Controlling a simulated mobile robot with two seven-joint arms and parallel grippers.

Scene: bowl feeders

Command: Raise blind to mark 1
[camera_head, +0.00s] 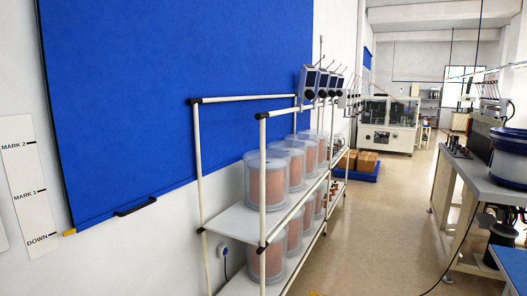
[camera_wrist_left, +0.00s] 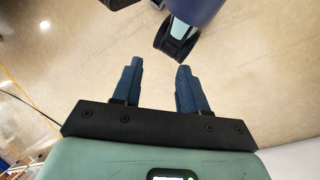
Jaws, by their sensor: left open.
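The blue blind (camera_head: 190,95) hangs on the left wall, its lower edge sloping across the picture. A black handle (camera_head: 135,207) sits on its bottom bar. A yellow pointer (camera_head: 69,232) at the bar's left end is level with or very near the DOWN line. The white scale plate (camera_head: 28,190) to its left carries the lines MARK 2, MARK 1 and DOWN, from top to bottom. In the left wrist view my left gripper (camera_wrist_left: 160,68) is open and empty, with bare floor beyond its fingers. Neither gripper shows in the head view.
A white-tube rack (camera_head: 198,160) with clear drums of copper-coloured contents stands before the blind's right part. A workbench (camera_head: 470,175) with a blue bowl feeder (camera_head: 508,155) is at the right. The floor aisle (camera_head: 385,220) between them is mostly clear, with a cable near the bench.

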